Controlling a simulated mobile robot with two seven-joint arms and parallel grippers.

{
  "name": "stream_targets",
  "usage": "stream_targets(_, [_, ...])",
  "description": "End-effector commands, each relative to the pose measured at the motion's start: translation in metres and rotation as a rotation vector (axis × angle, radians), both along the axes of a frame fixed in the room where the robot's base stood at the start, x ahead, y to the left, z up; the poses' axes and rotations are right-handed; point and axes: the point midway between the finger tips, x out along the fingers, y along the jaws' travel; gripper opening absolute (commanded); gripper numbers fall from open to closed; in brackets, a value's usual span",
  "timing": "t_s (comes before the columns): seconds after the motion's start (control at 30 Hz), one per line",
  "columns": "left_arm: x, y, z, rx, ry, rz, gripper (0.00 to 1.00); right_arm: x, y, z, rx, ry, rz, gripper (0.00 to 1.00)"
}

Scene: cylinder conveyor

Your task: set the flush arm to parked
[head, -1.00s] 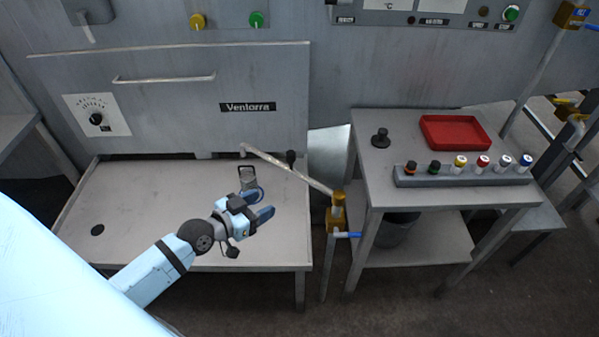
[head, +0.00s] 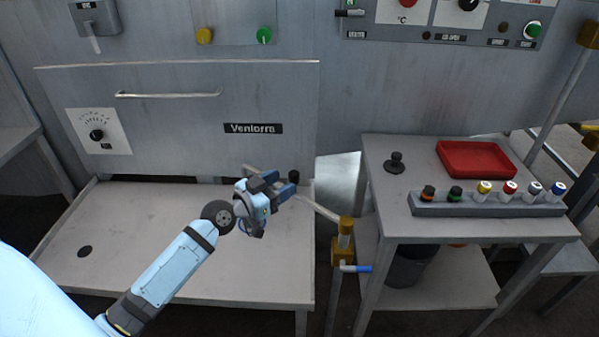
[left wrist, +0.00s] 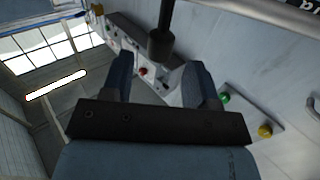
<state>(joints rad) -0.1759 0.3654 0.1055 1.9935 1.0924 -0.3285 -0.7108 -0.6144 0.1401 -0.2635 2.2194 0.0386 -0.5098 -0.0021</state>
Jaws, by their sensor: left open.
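The flush arm (head: 320,210) is a pale pipe on a brass-coloured pivot (head: 344,250) atop a post beside the left table. It points left and away, and my left gripper hides part of it. Its black knob (head: 294,177) shows just beyond my left gripper (head: 287,188). My left gripper is open, with its fingers around the level of the pipe. In the left wrist view a dark knob on a rod (left wrist: 160,44) stands between the spread fingers (left wrist: 160,80); I cannot tell whether they touch it. My right gripper is out of view.
A blue-handled valve (head: 357,268) sits low on the post. The right table (head: 400,225) holds a red tray (head: 475,158), a black knob-like piece (head: 396,163) and a rack of capped vials (head: 485,207). The left table (head: 140,220) is mostly clear, before a grey machine (head: 180,130).

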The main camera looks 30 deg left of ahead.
Motion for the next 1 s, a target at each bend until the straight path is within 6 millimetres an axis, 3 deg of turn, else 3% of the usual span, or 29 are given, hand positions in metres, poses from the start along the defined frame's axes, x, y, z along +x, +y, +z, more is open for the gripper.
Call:
stream_targets(0.1, [0.024, -0.007, 0.001, -0.003, -0.002, 0.002, 0.54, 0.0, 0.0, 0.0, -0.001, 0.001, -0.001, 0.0])
stream_targets(0.3, [0.052, -0.014, 0.0, -0.001, -0.001, 0.001, 0.54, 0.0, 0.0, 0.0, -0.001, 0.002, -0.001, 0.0])
stream_targets(0.73, [0.062, -0.017, -0.001, 0.0, 0.001, -0.001, 0.54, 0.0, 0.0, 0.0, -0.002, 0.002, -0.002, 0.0])
stream_targets(0.77, [0.062, -0.017, -0.001, 0.0, 0.001, -0.001, 0.51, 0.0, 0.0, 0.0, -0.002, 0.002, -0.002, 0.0])
stream_targets(1.0, [0.062, -0.017, 0.0, 0.0, 0.001, 0.0, 0.0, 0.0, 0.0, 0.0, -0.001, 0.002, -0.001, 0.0])
